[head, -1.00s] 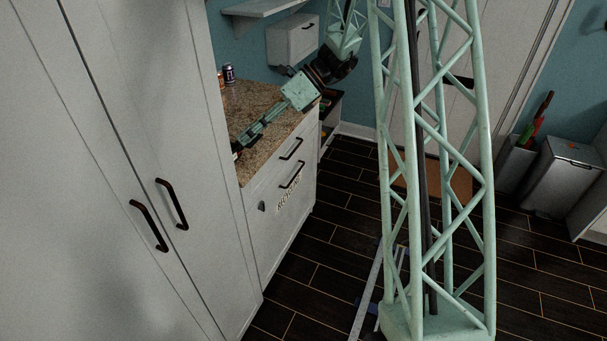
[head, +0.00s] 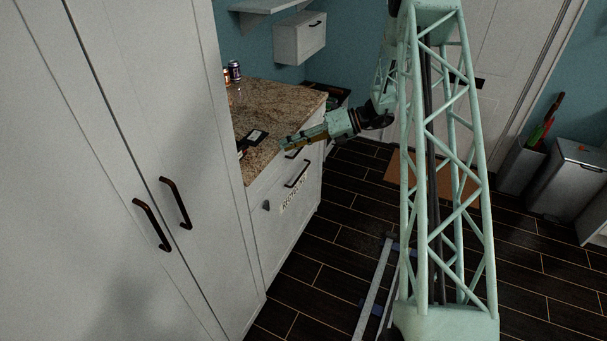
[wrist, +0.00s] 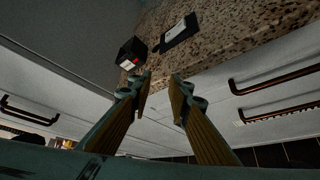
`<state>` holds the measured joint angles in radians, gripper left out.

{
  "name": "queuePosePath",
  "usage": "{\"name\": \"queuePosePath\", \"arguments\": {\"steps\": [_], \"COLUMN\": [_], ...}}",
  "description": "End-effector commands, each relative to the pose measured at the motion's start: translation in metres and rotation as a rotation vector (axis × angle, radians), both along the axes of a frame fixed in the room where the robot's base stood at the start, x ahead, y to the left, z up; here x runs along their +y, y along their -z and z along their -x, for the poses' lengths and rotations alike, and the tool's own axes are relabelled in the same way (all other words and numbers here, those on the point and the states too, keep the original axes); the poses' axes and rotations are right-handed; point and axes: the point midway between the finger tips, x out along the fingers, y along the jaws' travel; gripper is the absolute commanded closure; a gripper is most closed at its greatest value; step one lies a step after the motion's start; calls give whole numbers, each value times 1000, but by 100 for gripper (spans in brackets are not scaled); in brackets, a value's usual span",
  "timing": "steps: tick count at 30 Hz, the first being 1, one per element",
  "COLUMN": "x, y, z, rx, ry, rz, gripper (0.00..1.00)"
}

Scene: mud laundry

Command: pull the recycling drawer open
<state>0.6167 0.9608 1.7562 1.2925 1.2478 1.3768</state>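The recycling drawer (head: 275,230) is the large white front below the counter, with raised "RECYCLING" lettering (head: 293,193). It looks closed. Its dark bar handle (head: 298,175) is near the top of that front, and a second handle sits just above it on a shallower drawer, partly hidden by my gripper. In the wrist view two dark bar handles (wrist: 275,78) show on the right, beyond the right finger. My gripper (head: 286,143) is in front of the counter edge, above the recycling handle and apart from it. Its fingers (wrist: 161,77) are spread with nothing between them.
The granite countertop (head: 270,105) holds cans (head: 234,71), a dark flat card (head: 257,136) and a small black box (wrist: 132,52). A tall white cabinet (head: 120,120) stands close on the left.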

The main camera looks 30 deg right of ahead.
Motion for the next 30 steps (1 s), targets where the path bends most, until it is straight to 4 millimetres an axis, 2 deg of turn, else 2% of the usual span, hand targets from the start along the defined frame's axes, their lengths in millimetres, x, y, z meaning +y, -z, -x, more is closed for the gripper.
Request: {"name": "queuePosePath", "arguments": {"steps": [1, 15, 30], "x": [-7, -67, -131], "y": [11, 96, 194], "z": [-2, -21, -23], "rx": [16, 146, 272], "ry": [24, 241, 465], "rz": [-20, -208, -421], "gripper": [82, 82, 82]}}
